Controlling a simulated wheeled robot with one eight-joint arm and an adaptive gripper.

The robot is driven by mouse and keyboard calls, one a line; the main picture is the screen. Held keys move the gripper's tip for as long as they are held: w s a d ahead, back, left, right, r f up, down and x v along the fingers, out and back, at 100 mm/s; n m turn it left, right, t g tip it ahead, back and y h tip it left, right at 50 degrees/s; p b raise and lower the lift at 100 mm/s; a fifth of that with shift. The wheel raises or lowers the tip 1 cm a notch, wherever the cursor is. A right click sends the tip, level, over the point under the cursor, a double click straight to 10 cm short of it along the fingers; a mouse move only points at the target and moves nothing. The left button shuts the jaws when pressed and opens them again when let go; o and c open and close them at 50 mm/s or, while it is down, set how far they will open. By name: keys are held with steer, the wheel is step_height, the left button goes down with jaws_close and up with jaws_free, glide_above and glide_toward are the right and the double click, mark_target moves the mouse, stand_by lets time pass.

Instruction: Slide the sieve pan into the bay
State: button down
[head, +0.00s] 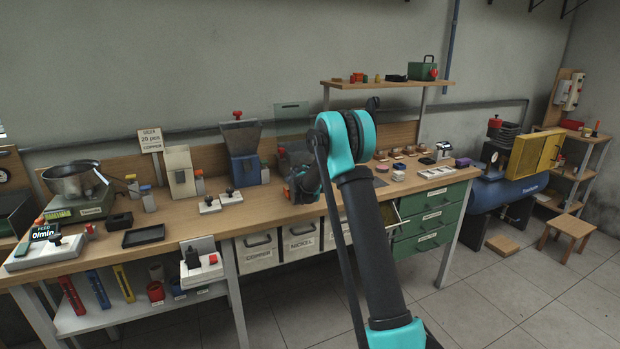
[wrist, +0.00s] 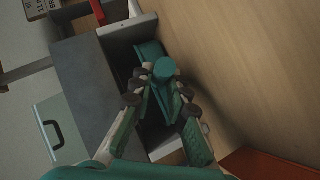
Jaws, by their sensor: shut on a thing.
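My gripper (wrist: 163,98) is shut on the upright teal handle (wrist: 165,70) of what looks like the sieve pan (wrist: 150,52). A teal part of the pan lies inside the opening of a grey housing, which looks like the bay (wrist: 125,32). The fingers hide much of the pan, so I cannot tell how deep it sits. In the head view my gripper (head: 304,186) is low over the bench, left of my forearm. The pan and the bay mouth cannot be made out there.
A clear panel with a dark handle (wrist: 50,134) stands beside the housing. The wooden bench (head: 330,205) carries a blue hopper machine (head: 243,150) left of my gripper and several small parts to the right. A red-brown object (wrist: 265,163) lies near the wrist view's lower right corner.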

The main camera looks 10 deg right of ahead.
steer(key=shift+f, duration=0.2)
stand_by(0.5)
steer(key=c, duration=1.4)
jaws_free()
